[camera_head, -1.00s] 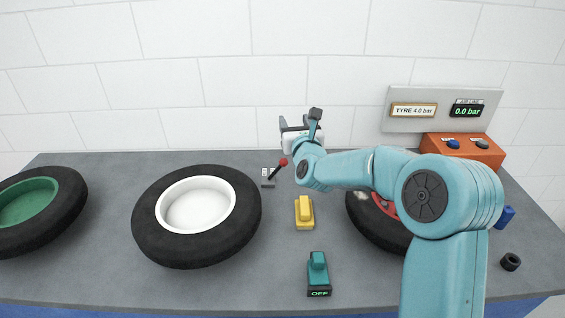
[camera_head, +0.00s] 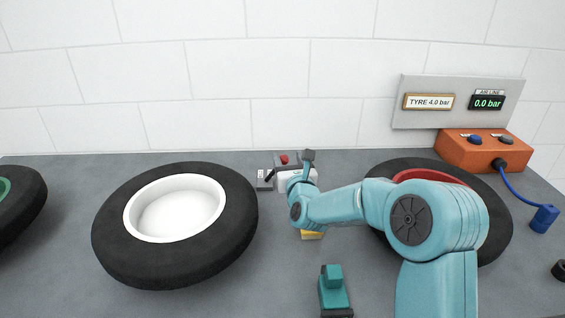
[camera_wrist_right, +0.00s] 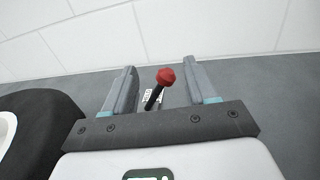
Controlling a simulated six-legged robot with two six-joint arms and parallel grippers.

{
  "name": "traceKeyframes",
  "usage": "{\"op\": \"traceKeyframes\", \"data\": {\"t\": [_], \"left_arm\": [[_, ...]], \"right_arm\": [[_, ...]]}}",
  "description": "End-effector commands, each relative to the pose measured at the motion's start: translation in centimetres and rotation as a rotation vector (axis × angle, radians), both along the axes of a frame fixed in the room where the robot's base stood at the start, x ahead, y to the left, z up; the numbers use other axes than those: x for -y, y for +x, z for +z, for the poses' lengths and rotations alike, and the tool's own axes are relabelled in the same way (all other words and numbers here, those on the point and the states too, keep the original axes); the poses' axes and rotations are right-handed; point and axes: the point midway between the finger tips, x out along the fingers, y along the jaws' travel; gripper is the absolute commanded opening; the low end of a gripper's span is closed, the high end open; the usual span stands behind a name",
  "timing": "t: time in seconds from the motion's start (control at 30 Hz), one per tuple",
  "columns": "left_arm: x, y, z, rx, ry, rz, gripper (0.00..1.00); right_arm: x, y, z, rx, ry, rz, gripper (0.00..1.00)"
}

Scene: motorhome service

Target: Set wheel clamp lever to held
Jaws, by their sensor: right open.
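The wheel clamp lever has a red ball knob (camera_head: 284,159) on a black stem, rising from a small grey base plate (camera_head: 265,181) near the back of the bench. The stem leans to the right in the head view. My right gripper (camera_head: 277,171) is open at the lever, its fingers pointing left. In the right wrist view the red knob (camera_wrist_right: 165,76) shows between the two spread fingers (camera_wrist_right: 159,82), with a gap on each side. Part of the lever is hidden by the gripper in the head view. My left gripper is out of view.
A black tyre with a white rim (camera_head: 127,269) lies left of the lever. Another tyre with a red hub (camera_head: 497,225) lies behind my right arm. A yellow block (camera_head: 312,235) and a teal switch (camera_head: 333,290) stand in front. An orange box (camera_head: 470,154) is at the back right.

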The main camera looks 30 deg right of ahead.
Motion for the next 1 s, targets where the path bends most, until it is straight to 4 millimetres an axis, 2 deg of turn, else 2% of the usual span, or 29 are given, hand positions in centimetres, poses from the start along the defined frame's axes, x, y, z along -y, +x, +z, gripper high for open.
{"op": "traceKeyframes", "data": {"t": [0.03, 0.17, 0.3, 0.5, 0.7, 0.97, 1.0], "left_arm": [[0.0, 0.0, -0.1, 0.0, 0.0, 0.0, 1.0], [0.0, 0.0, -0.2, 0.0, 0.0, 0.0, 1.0], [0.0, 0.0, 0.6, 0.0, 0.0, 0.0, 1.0], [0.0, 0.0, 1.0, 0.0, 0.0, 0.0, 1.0], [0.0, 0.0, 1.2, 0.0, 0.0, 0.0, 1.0], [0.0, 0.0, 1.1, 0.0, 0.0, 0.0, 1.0], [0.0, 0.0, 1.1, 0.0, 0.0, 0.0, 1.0]], "right_arm": [[0.0, 0.0, -1.5, -0.006, 0.002, 0.0, 0.57], [0.0, 0.0, -4.7, -0.005, 0.002, 0.0, 0.57], [1.1, 2.9, -4.2, 0.002, 0.0, 0.0, 0.57], [2.3, 5.9, -4.3, 0.002, 0.0, 0.0, 0.57], [2.9, 7.2, -4.3, 0.001, 0.001, 0.001, 0.57], [2.9, 7.3, -4.4, 0.001, 0.001, 0.001, 0.57], [2.9, 7.3, -4.3, 0.001, 0.001, 0.001, 0.5]]}}
